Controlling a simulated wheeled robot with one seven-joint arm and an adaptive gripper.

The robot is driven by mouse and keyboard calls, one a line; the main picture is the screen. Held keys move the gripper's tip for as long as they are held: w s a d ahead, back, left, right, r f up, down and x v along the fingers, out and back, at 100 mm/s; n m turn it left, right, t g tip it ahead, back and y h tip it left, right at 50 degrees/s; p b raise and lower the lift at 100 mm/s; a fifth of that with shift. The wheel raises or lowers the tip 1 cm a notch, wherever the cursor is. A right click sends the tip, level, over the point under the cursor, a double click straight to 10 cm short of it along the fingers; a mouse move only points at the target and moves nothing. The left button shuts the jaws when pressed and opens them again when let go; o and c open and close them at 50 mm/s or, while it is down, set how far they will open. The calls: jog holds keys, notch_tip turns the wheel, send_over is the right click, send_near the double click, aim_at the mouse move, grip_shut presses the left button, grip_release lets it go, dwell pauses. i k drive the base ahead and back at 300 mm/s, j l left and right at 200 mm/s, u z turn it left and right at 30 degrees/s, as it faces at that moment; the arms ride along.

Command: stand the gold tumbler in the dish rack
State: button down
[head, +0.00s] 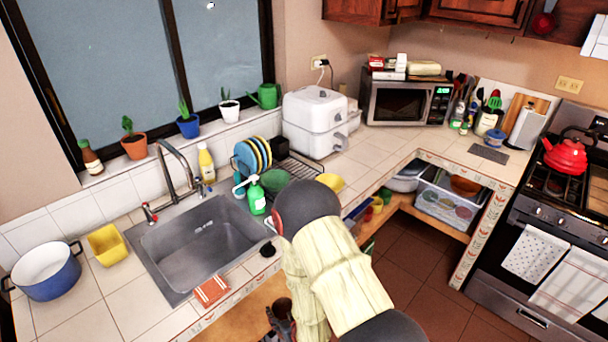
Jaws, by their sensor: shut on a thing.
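The dish rack (300,168) is a dark wire rack on the counter right of the sink. Several blue and yellow plates (254,154) stand upright at its left, and a green bowl (274,179) shows at its front. My arm hides part of the front of the rack. My gripper (279,322) appears as a dark shape at the bottom edge, low in front of the counter and well below the rack. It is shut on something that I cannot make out. I cannot pick out the gold tumbler for certain.
The sink (205,240) lies left of the rack, with a green soap bottle (257,198) between them. A white appliance (315,122) stands behind the rack. A yellow bowl (331,182) sits at its right. The counter right of that is mostly clear.

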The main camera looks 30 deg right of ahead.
aim_at(305, 174)
jog(key=i+l, duration=0.15)
jog(key=l, duration=0.3)
jog(key=i+l+z, duration=0.1)
jog(key=l, duration=0.35)
jog(key=i+l, duration=0.3)
jog(key=l, duration=0.15)
jog(key=i+l+z, duration=0.1)
jog(key=l, duration=0.3)
jog(key=i+l, duration=0.3)
jog(key=l, duration=0.15)
jog(key=i+l+z, duration=0.1)
jog(key=l, duration=0.3)
jog(key=i, duration=0.1)
